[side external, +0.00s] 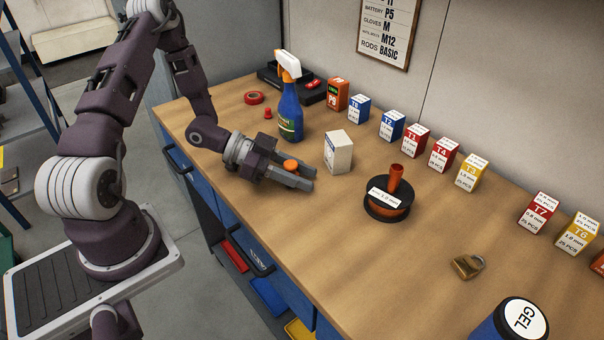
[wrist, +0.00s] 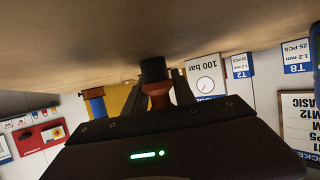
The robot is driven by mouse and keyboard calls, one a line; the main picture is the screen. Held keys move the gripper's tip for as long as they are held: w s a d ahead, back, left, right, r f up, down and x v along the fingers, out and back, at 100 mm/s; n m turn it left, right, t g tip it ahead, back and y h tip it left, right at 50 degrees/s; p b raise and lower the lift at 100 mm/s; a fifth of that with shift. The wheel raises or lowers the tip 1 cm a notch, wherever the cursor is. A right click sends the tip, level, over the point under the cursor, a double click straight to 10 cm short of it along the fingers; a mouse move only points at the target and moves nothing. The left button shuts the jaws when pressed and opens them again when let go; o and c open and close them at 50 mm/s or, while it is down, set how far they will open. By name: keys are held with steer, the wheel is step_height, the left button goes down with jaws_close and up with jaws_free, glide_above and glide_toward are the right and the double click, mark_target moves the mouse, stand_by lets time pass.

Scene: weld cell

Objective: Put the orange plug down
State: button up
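My gripper (side external: 311,179) is low over the bench, its fingers pointing right in the side view. It is shut on the orange plug (side external: 291,165), whose round orange top shows above the fingers. In the wrist view, which is upside down, the plug (wrist: 158,94) sits between the two fingers (wrist: 159,92), with its black end (wrist: 153,70) toward the bench. The plug looks upright. I cannot tell whether its black end touches the bench.
A white box (side external: 338,153) stands close beyond the fingertips. A blue spray bottle (side external: 290,112) stands behind my gripper. A black spool (side external: 387,205) with an orange upright piece (side external: 395,178) is to the right. The bench front (side external: 310,235) is clear; its edge is near.

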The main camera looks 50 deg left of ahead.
steer(key=o, duration=0.4)
steer(key=shift+o, duration=0.2)
steer(key=v, duration=1.1)
steer(key=shift+s+a+r, duration=0.15)
steer(key=shift+a+r, duration=0.05)
steer(key=shift+r, duration=0.15)
steer(key=w+a+r+n+y, duration=0.1)
steer(key=w+a+r+y, duration=0.3)
steer(key=w+y, duration=0.3)
step_height(320, 180, up, 10)
steer(key=s+n+y, duration=0.1)
steer(key=n+y, duration=0.3)
steer(key=y, duration=0.3)
steer(key=s+d+r+n+g+h, duration=0.1)
steer(key=s+d+r+n, duration=0.1)
steer(key=s+d, duration=0.6)
steer(key=s+d+r+n+g+h, duration=0.1)
steer(key=s+d+n+g+h, duration=0.1)
steer(key=s+d, duration=0.6)
steer(key=s+n, duration=0.1)
steer(key=s, duration=0.4)
steer(key=shift+s+r+h, duration=0.2)
steer(key=shift+r+h, duration=0.1)
steer(key=shift+r, duration=0.1)
